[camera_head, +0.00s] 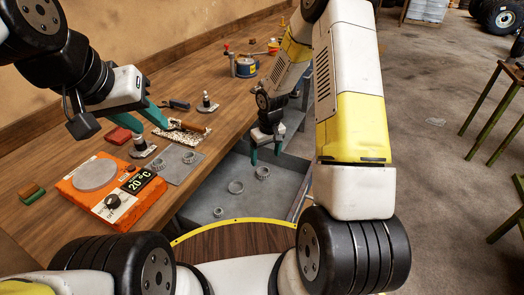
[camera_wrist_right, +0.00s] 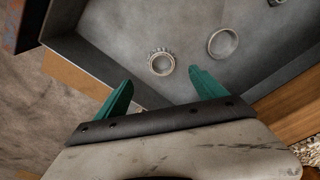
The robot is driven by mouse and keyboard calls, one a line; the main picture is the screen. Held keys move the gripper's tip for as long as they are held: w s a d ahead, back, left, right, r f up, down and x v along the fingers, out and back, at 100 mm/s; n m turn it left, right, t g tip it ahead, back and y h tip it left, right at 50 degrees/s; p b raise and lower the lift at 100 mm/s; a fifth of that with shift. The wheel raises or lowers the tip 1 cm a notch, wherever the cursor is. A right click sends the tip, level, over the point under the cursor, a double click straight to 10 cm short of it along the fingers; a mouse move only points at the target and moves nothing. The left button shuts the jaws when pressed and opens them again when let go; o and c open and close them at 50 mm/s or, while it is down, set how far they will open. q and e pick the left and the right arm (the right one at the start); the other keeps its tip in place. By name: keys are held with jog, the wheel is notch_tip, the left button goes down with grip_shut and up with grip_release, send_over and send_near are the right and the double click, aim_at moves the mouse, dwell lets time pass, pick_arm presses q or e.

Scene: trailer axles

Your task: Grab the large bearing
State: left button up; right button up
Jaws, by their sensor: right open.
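A bearing with rollers (camera_head: 262,172) lies flat in a grey metal bin (camera_head: 282,205) below my right gripper (camera_head: 266,152). A smoother ring (camera_head: 236,187) of similar size lies beside it, with a smaller ring (camera_head: 218,212) farther off. In the right wrist view, the roller bearing (camera_wrist_right: 161,72) lies beyond the gap between the fingers, and the smoother ring (camera_wrist_right: 222,43) is to its right. My left gripper (camera_head: 152,132) is open over the bench, near a small upright metal part.

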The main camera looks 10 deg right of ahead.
aim_at(263, 170)
jog(key=f, duration=0.7)
jog(key=shift+w+a+f, duration=0.3)
jog(key=c, duration=1.7)
jog(key=shift+c, duration=0.2)
jog(key=shift+r, duration=0.2)
